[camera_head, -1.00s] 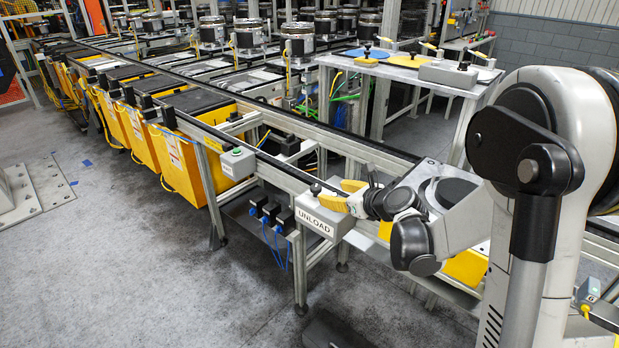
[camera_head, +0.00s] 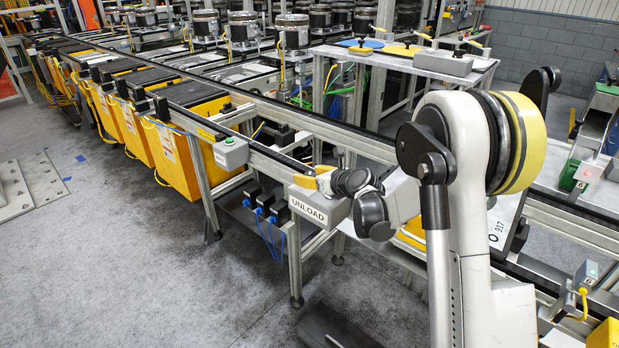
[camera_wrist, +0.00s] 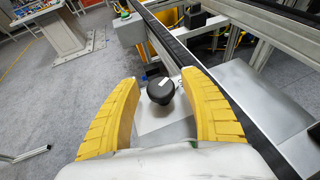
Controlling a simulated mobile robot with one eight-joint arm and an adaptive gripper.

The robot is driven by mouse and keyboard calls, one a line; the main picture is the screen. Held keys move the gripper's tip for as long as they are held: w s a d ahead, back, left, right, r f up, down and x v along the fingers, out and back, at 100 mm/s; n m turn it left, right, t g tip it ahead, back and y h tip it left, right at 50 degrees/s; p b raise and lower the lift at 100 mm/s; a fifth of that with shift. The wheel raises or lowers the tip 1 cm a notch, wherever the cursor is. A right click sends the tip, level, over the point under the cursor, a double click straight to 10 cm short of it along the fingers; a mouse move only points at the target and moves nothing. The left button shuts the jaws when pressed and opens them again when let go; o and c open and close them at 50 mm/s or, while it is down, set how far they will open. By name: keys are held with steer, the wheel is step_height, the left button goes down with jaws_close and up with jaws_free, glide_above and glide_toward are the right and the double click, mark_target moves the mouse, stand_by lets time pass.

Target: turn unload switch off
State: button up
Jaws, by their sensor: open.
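The grey unload box (camera_head: 327,208), labelled UNLOAD, sits on the front edge of the conveyor frame. Its black knob switch (camera_wrist: 160,91) stands up from the box top in the wrist view, with a small white mark on it. My gripper (camera_head: 306,177) is over the box with its yellow fingers spread. In the wrist view my gripper (camera_wrist: 161,82) is open, with one finger on each side of the knob and a gap on both sides. The knob is not clearly visible in the head view, where the fingers cover that spot.
A smaller grey switch box (camera_head: 231,152) is mounted further left on the frame. A black conveyor rail (camera_head: 290,116) runs behind. Yellow bins (camera_head: 172,155) hang along the line at left. A grey worktable (camera_head: 400,64) stands behind. The floor at front left is clear.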

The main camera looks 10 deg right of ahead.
steer(key=c, duration=1.1)
steer(key=shift+c, duration=0.2)
steer(key=shift+n+y, duration=0.3)
steer(key=shift+d+n+g+y, duration=0.1)
steer(key=shift+n+g+y, duration=0.6)
steer(key=shift+n+y, duration=0.3)
steer(key=n+g+y, duration=0.2)
steer(key=n+y, duration=0.1)
steer(key=shift+n+g, duration=0.3)
steer(key=shift+g, duration=0.1)
steer(key=n+g+y, duration=0.1)
steer(key=n+g, duration=0.2)
steer(key=n+g+y+p, duration=0.1)
steer(key=n+g, duration=0.1)
steer(key=g, duration=0.1)
steer(key=shift+n+y+p, duration=0.3)
steer(key=shift+n+y, duration=0.1)
steer(key=shift+g, duration=0.3)
